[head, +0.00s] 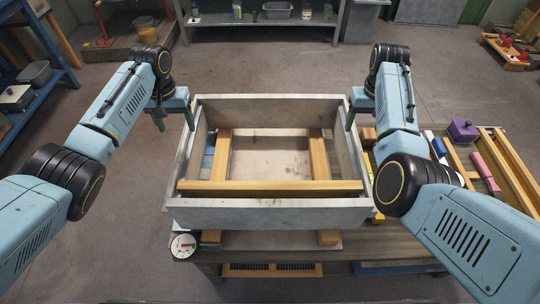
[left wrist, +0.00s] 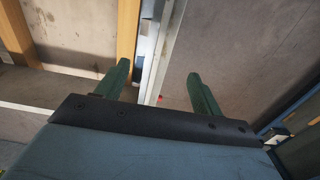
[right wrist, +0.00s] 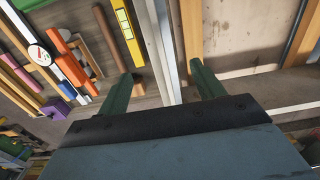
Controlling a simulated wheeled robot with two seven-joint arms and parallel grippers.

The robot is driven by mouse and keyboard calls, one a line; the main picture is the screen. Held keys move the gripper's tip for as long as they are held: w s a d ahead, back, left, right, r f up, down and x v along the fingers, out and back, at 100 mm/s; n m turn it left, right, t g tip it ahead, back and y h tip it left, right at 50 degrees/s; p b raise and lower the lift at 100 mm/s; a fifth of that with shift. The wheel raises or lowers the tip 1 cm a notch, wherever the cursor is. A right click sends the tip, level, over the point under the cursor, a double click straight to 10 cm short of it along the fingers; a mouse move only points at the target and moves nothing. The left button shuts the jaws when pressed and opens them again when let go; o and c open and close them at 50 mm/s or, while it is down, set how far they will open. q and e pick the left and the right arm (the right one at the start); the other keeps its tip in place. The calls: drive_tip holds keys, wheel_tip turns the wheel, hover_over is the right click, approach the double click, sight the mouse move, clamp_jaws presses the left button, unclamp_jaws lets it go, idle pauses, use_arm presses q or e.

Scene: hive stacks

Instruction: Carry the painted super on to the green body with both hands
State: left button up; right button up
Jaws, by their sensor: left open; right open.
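The painted super is a pale grey, worn, open-topped box (head: 270,213) in the middle of the head view. Wooden bars (head: 270,186) and a pale board show within its walls. My left gripper (head: 174,112) is open at its left wall, and that wall (left wrist: 168,50) runs between the two green fingers in the left wrist view. My right gripper (head: 362,108) is open at its right wall, and that wall (right wrist: 163,50) runs between its fingers. Neither gripper is visibly closed on it. No green body is recognisable in any view.
A workbench (head: 370,245) is under the super, with wooden blocks (head: 328,238) below its front edge and a round white dial (head: 183,246) at front left. A purple box (head: 462,131) and tools lie at right. A grey shelf (head: 260,38) stands behind; floor between is clear.

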sight(185, 145)
use_arm(q)
wheel_tip(185, 145, down, 10)
drive_tip(key=shift+f, duration=0.1)
use_arm(e)
wheel_tip(185, 145, down, 10)
drive_tip(key=shift+f, duration=0.1)
use_arm(q)
drive_tip(key=shift+c, duration=0.5)
use_arm(e)
drive_tip(key=shift+c, duration=0.5)
use_arm(q)
clamp_jaws()
use_arm(e)
clamp_jaws()
use_arm(q)
drive_tip(key=shift+w+r, duration=0.25)
use_arm(e)
drive_tip(key=shift+w+r, duration=0.25)
